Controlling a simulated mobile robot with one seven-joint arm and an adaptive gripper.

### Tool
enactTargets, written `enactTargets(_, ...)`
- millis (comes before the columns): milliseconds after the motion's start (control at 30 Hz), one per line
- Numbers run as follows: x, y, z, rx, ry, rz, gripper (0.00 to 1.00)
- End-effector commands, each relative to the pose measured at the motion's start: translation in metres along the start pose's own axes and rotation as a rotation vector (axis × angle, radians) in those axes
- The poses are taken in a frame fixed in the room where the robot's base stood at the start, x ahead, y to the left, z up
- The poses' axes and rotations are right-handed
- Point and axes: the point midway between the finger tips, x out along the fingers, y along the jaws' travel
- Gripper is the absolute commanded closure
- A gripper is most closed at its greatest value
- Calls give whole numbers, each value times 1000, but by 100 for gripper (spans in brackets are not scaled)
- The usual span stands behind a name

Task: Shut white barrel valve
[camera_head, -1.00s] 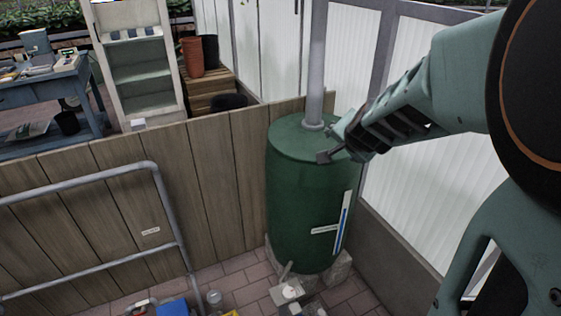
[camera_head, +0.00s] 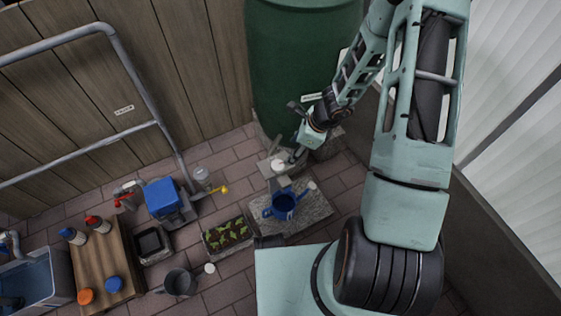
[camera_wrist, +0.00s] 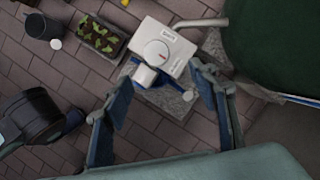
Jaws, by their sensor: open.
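The white barrel valve (camera_head: 278,166) sits low in front of the green barrel (camera_head: 300,60). The valve shows just beyond and between the fingertips, with no clear contact. In the head view my gripper (camera_head: 302,140) hangs beside the barrel's base, near the valve; its fingers are hard to make out there.
A blue watering can (camera_head: 285,205) stands on a stone slab (camera_head: 315,212) below the valve. A seedling tray (camera_head: 227,236), a dark pot (camera_head: 180,282) and a blue box (camera_head: 163,197) stand left of it. A metal rail (camera_head: 145,90) and wooden wall bound the left.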

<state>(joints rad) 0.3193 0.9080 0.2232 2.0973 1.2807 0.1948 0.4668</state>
Motion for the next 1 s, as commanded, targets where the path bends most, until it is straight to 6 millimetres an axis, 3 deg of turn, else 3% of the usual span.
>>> enactTargets(267, 32, 7, 1, 45, -23, 16, 46)
enactTargets(600, 95, 7, 2, 43, -22, 15, 46)
enactTargets(800, 113, 7, 3, 41, -21, 14, 46)
enactTargets(1000, 117, 7, 4, 41, -21, 14, 46)
